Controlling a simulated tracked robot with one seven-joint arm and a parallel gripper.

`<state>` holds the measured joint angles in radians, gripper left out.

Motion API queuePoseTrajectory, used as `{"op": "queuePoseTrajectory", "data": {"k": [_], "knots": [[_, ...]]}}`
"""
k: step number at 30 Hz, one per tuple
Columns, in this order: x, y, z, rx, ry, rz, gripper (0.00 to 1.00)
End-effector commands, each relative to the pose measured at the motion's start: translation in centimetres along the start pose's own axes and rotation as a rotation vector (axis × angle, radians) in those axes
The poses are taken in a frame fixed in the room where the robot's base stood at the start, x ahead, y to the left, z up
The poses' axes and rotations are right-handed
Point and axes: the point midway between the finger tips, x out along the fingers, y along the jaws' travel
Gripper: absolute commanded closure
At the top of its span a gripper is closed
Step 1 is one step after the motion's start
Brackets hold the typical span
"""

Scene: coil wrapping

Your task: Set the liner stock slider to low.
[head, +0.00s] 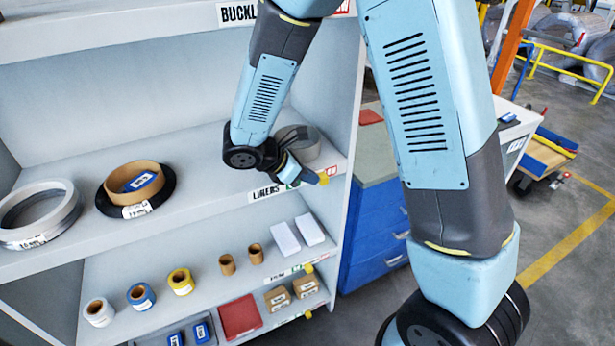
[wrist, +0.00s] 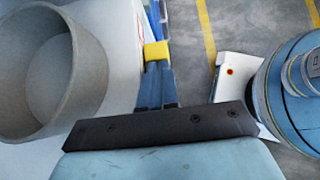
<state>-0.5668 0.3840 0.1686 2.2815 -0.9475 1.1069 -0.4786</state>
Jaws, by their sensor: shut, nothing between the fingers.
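The liner stock slider is a yellow knob (head: 322,178) on the strip along the front edge of the liners shelf, beside the LINERS label (head: 264,192). It sits toward the strip's right end, with a bit of red marking to its right and green to its left, partly behind my gripper. My gripper (head: 312,178) is shut and empty, its tips at the knob. In the wrist view the shut fingers (wrist: 154,80) point up to the yellow knob (wrist: 156,51). I cannot tell whether they touch it.
A grey ring (wrist: 62,80) stands on the shelf close left of my gripper. Rolls (head: 134,182) lie further left on this shelf. The shelf below has its own yellow knob (head: 309,268). A blue drawer cabinet (head: 374,225) stands to the right. The floor beyond is open.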

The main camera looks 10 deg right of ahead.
Motion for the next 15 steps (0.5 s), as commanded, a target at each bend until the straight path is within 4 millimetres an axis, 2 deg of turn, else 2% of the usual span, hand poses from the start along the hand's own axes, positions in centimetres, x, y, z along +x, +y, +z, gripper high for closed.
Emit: {"op": "queuePoseTrajectory", "data": {"k": [4,8,14,15], "knots": [[0.3,-0.2,0.3,0.004,-0.008,-0.011,1.0],[-0.2,0.0,-0.3,0.004,-0.006,-0.01,1.0],[-2.5,0.4,-2.6,0.002,-0.002,-0.006,1.0],[-3.4,0.5,-2.6,0.006,-0.001,-0.003,1.0]]}}
